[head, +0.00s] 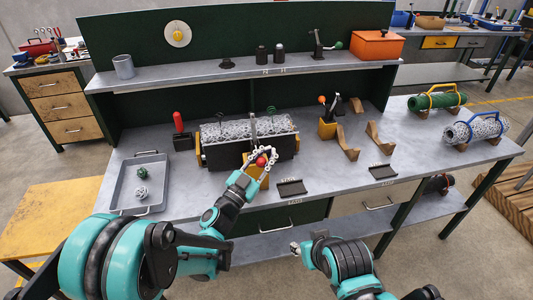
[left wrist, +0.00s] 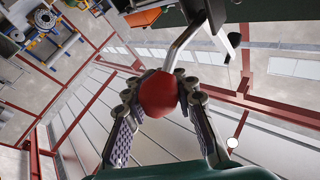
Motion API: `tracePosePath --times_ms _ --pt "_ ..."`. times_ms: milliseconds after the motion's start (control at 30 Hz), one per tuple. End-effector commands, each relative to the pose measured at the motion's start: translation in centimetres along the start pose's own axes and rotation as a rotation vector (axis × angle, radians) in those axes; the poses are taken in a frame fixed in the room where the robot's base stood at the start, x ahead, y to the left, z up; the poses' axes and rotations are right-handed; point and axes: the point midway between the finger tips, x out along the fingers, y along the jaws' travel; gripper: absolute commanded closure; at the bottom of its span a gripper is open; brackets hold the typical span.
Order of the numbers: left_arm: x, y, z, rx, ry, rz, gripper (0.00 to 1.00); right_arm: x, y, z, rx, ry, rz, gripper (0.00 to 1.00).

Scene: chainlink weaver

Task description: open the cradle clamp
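The cradle (head: 222,157) is dark and stands at the middle of the bench, with a grey chainlink roll (head: 225,132) lying in it. An upright grey clamp bar (head: 253,127) crosses the roll near its middle. The clamp's red knob (head: 261,160) is at the cradle's front, by a yellow-orange block (head: 251,178). My left gripper (head: 262,159) is at the knob. In the left wrist view its fingers (left wrist: 158,94) press on both sides of the red knob (left wrist: 158,93), which sits on a bent metal rod (left wrist: 185,40). My right gripper (head: 297,247) is low in front of the bench, its fingers too small to read.
A grey tray (head: 121,189) with small pieces lies at left, beside a red-handled tool (head: 179,124). Wooden cradles (head: 348,143) and an orange-knobbed device (head: 327,120) stand right of the roll. Green (head: 431,102) and grey (head: 479,130) rolls lie far right.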

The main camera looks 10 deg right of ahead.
Motion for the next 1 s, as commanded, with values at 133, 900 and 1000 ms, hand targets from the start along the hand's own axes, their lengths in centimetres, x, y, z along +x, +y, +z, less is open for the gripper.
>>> tracePosePath --times_ms 133,900,1000 --pt "0.0 0.7 -0.3 -0.001 0.008 0.014 0.54 0.0 0.0 0.0 0.000 0.000 0.000 0.60" --pt "-7.0 0.5 -0.2 0.000 0.006 0.010 0.54 0.0 0.0 0.0 0.000 0.000 0.000 0.60" --pt "-7.4 0.6 -0.2 -0.001 0.006 0.011 0.54 0.0 0.0 0.0 0.000 0.000 0.000 0.60"
